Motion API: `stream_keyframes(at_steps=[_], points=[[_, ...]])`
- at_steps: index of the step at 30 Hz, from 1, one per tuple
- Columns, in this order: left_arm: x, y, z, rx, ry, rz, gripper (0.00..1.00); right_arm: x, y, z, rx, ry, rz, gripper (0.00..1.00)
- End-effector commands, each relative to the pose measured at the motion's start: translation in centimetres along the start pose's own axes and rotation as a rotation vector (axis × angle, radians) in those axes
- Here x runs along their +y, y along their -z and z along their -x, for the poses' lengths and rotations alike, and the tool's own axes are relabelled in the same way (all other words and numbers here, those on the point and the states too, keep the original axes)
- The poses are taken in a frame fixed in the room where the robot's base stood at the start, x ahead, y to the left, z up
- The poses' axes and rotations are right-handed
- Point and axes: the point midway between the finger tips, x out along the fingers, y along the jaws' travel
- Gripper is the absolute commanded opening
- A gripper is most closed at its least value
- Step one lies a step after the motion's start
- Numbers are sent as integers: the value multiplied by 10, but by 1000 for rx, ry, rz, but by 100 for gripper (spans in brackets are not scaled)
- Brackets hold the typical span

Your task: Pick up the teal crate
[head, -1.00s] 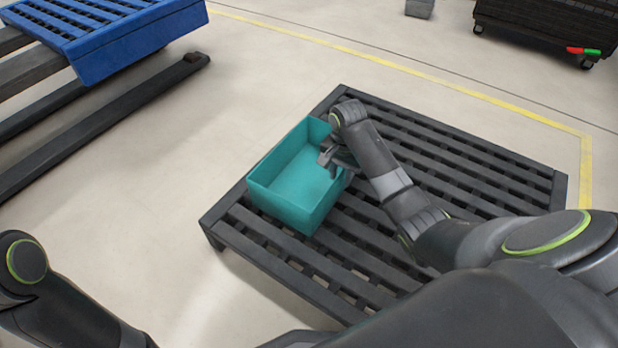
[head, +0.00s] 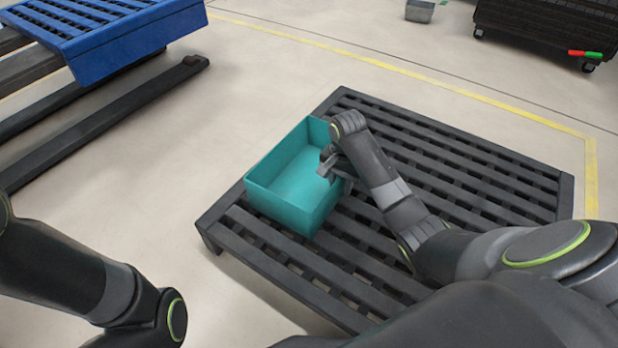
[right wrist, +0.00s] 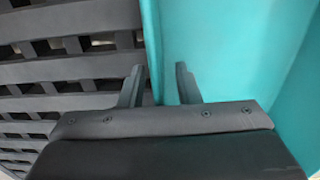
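The teal crate (head: 284,206) is an open, empty box. It stands upright on the left part of a dark slatted pallet (head: 440,150). My right gripper (head: 328,167) is at the crate's right wall in the head view. In the right wrist view its two fingers (right wrist: 158,86) are apart, one on each side of the crate wall (right wrist: 152,40). The slats lie beyond the outer finger and the crate's inside beyond the other. A gap shows between the fingers, and I see no clear grip on the wall. My left arm shows at lower left, but its gripper is out of view.
A blue slatted platform (head: 110,35) on dark rails stands at upper left. A black wheeled cart (head: 550,25) and a small grey box (head: 420,10) are at the back right. Bare floor lies between the blue platform and the pallet.

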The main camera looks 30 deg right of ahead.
Motion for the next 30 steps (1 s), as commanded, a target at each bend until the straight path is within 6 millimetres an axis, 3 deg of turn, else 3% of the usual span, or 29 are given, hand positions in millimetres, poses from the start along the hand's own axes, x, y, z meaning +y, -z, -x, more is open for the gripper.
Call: stream_keyframes(at_steps=[2,9,30], points=[[0,0,0,0,0,0,0,0,0,0,0,0,0,30],[0,0,0,1,0,0,0,0,0,0,0,0,0,0],[0,0,0,1,0,0,0,0,0,0,0,0,0,0]])
